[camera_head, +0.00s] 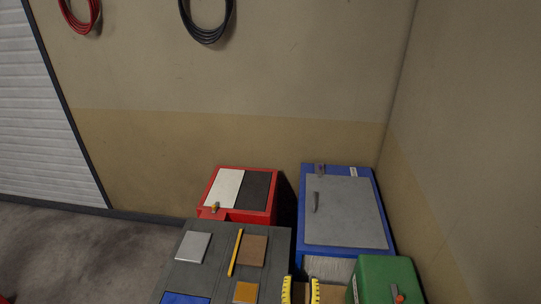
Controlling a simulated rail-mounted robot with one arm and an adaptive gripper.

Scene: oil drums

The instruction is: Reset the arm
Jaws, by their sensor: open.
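Two yellow fingers with dark tooth-like marks, which look like my gripper (300,281), reach in at the bottom edge, right of centre. They stand apart with a gap between them, and no object shows held there. The fingers are between a dark grey work surface (212,265) on the left and a green box (385,278) on the right. The rest of my arm is below the picture. No oil drum is in view.
A red box (245,216) with a white and black top stands behind the grey surface. A blue cabinet (304,226) with a grey door stands at the right by the wall corner. Flat pieces and a yellow stick (235,253) lie on the grey surface. Floor shows at left.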

